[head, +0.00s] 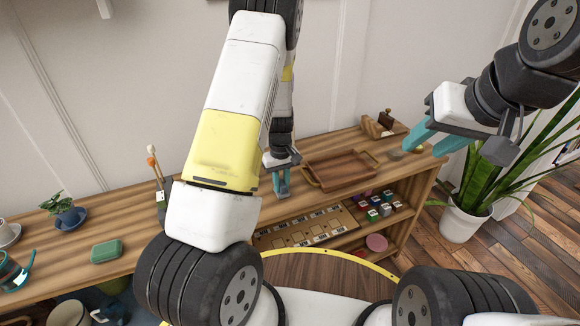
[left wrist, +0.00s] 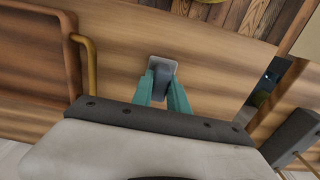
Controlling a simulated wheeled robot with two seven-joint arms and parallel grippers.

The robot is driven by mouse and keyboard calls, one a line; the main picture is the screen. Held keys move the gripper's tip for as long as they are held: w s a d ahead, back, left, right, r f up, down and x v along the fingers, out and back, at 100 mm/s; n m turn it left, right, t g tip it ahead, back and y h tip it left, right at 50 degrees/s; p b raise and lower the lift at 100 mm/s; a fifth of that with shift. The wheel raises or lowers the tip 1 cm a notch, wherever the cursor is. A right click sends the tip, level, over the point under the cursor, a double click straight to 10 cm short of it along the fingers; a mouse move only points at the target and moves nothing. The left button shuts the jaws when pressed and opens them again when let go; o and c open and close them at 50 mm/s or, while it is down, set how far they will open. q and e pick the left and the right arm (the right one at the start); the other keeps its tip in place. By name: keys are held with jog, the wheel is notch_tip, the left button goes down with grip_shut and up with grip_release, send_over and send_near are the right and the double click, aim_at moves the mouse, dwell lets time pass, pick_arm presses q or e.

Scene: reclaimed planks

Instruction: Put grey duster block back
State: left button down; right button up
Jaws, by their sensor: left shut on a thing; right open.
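The grey duster block (left wrist: 162,68) shows in the left wrist view between the teal fingertips of my left gripper (left wrist: 162,92). It has a pale grey face and a darker grey part. My left gripper is shut on it, over the wooden sideboard top. Whether the block touches the wood is unclear. My right gripper (head: 436,135) is open and empty above the sideboard's right end.
On the sideboard (head: 137,225), a green case (head: 106,251) and small potted plant (head: 64,210) stand left. A wooden holder (head: 380,124) stands at the back right. The shelf below holds a slotted board (head: 302,233) and several coloured blocks (head: 373,215). A large plant (head: 480,190) stands right.

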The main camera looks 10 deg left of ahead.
pick_arm(q)
jog(key=shift+f, duration=0.1)
jog(key=c, duration=1.3)
grip_release()
notch_tip(320, 180, up, 12)
notch_tip(320, 180, up, 18)
jog(key=m+t+h, duration=0.2)
jog(key=m+t, duration=0.1)
send_over(282, 182)
jog(key=s+d, duration=0.2)
jog(key=s, duration=0.8)
jog(key=s+r+m+t, duration=0.1)
jog(key=s+r+m, duration=0.1)
jog(key=s, duration=0.5)
jog(key=s+r+m+t, duration=0.2)
jog(key=s+r, duration=0.3)
jog(key=s, duration=0.2)
jog(key=shift+s, duration=0.25)
